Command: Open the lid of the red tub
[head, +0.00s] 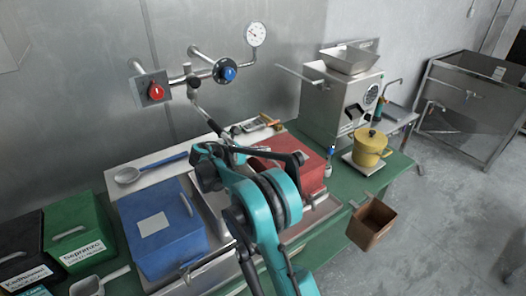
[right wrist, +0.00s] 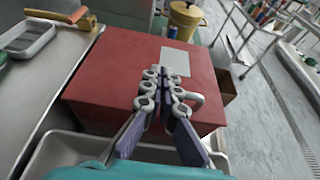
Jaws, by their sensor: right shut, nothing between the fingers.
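A grey loop handle (right wrist: 196,99) shows just right of my fingers. My right gripper (right wrist: 165,75) is shut and empty, its fingertips in front of the lid beside the handle. I cannot tell whether they touch the tub. In the head view the right gripper (head: 288,156) is over the tub's left part. My left gripper is out of view.
A blue tub (head: 163,222) and a green tub (head: 78,235) stand to the left. A yellow pot (head: 371,147) and a steel grinder (head: 340,95) are behind on the right. A brown box (head: 371,222) sits at the counter's right edge. Wall taps rise behind.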

